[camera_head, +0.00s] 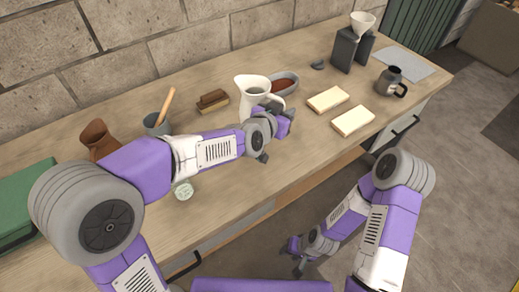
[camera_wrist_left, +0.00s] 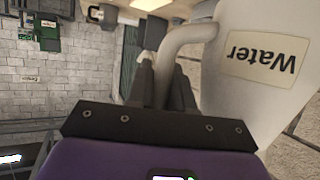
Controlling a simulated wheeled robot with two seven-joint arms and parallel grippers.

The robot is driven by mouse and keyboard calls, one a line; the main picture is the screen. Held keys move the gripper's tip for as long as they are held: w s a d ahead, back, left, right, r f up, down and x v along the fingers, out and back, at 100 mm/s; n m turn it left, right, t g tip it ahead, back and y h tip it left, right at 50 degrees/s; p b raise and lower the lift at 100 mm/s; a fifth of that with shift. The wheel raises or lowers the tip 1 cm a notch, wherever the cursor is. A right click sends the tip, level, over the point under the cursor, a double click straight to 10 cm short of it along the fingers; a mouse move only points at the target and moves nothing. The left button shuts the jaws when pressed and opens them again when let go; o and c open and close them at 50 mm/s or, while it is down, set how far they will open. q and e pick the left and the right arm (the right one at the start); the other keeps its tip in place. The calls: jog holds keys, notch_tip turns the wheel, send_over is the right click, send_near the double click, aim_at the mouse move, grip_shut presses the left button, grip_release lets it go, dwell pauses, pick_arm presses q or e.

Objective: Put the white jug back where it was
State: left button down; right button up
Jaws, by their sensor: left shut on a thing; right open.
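The white jug (camera_head: 250,95) stands upright or is held just over the middle of the wooden counter; I cannot tell if its base touches. In the left wrist view the jug (camera_wrist_left: 230,100) fills the right side, with a label reading "Water" upside down. My left gripper (camera_head: 272,118) is at the jug's handle side. In the left wrist view its fingers (camera_wrist_left: 163,85) are shut around the handle (camera_wrist_left: 185,40). The jug's lower part is partly hidden by my left arm. My right gripper (camera_head: 303,252) is open and empty, low in front of the counter.
A dish with brown contents (camera_head: 283,84) is just behind the jug. Two pale blocks (camera_head: 328,98) (camera_head: 353,121) lie to the right, with a dark pot (camera_head: 391,82) and a dripper stand (camera_head: 350,50) beyond. A grey cup (camera_head: 157,124) and brown jug (camera_head: 98,139) stand left.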

pick_arm(q)
jog(key=f+b, duration=0.1)
jog(key=f, duration=0.2)
jog(key=f+b, duration=0.2)
jog(key=f, duration=0.1)
jog(key=d+f+b, duration=0.1)
jog(key=f+b, duration=0.1)
jog(key=f, duration=0.1)
jog(key=shift+s+f, duration=0.15)
jog(key=shift+f, duration=0.25)
jog(key=shift+r, duration=0.1)
jog(key=shift+f, duration=0.2)
jog(key=c, duration=1)
grip_release()
jog(key=shift+s, duration=0.1)
jog(key=shift+r, duration=0.1)
